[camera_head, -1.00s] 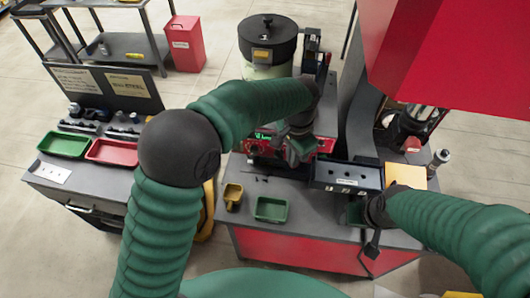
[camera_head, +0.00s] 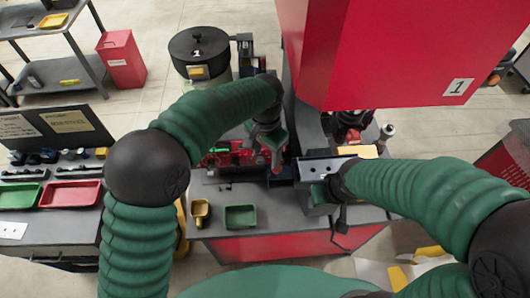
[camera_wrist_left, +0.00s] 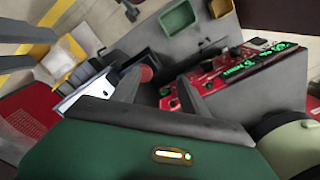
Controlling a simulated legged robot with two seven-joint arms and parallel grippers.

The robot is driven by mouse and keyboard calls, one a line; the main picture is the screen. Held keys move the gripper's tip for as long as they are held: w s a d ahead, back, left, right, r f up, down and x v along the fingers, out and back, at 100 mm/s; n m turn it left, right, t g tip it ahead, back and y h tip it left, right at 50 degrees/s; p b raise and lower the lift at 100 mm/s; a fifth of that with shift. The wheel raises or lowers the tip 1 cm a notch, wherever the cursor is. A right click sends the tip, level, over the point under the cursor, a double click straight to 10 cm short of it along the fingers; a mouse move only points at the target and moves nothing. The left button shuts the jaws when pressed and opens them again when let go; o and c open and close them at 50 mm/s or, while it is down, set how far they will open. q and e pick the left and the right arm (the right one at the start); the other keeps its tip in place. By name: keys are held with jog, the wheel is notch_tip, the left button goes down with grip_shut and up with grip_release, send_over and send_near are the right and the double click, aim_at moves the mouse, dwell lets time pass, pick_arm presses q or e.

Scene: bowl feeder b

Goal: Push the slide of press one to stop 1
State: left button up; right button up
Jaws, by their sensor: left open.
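Press one (camera_head: 385,50) is the big red housing marked 1 at the upper right of the head view. Below it sits a dark slide block with a pale labelled plate (camera_head: 318,168). My left gripper (camera_head: 276,165) is just left of this block, pointing down. In the left wrist view, the open fingers of my left gripper (camera_wrist_left: 160,82) stand apart near a round red knob (camera_wrist_left: 146,73); whether they touch it is unclear. My right gripper (camera_head: 340,183) is at the right end of the block; its fingers are hidden.
A red control panel (camera_wrist_left: 240,70) with green displays lies close beside the left fingers. A green tray (camera_head: 240,217) and a yellow cup (camera_head: 200,211) sit on the front of the bench. A lidded bowl feeder (camera_head: 199,50) stands behind. Red and green trays lie on the left bench.

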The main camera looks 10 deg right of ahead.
pick_arm(q)
notch_tip(320, 180, up, 15)
jog(key=p, duration=1.2)
jog(key=shift+d+r, duration=0.15)
jog(key=shift+d, duration=0.05)
jog(key=shift+p, duration=0.3)
